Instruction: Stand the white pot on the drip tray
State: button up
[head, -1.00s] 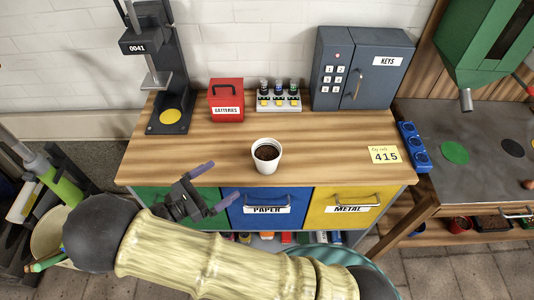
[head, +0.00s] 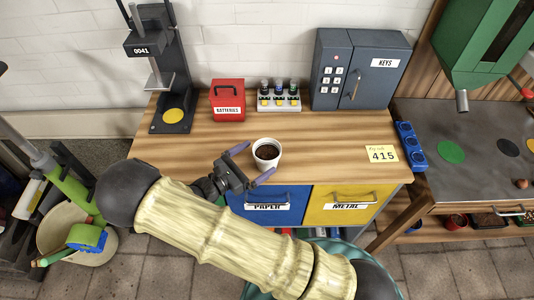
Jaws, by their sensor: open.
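The white pot (head: 266,153), filled with dark brown matter like soil, stands upright on the wooden bench top (head: 200,150) near its front edge. My gripper (head: 253,163) is open at the pot's left front side. One finger points to the pot's left side, the other passes near its front lower side. I cannot tell whether either finger touches it. Nothing is held. I cannot make out for certain which thing is the drip tray. A green machine (head: 490,40) with a grey nozzle hangs over a grey metal top (head: 475,160) at the right.
A black stand (head: 172,115) with a yellow disc, a red batteries box (head: 228,100), a small bottle rack (head: 278,98) and a grey key safe (head: 360,70) line the bench's back. A blue block (head: 411,143) lies at the metal top's left edge.

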aim_at(277, 145)
dwell(0.3)
jog(key=p+x, duration=0.1)
jog(key=x, duration=0.3)
jog(key=shift+w+d+r+p, duration=0.1)
jog(key=shift+r+p, duration=0.05)
jog(key=shift+p, duration=0.25)
jog(key=shift+w+d, duration=0.25)
jog(key=shift+d, duration=0.1)
jog(key=c, duration=1.2)
notch_tip(277, 145, up, 10)
jog(key=b, duration=0.1)
jog(key=shift+s+a, duration=0.1)
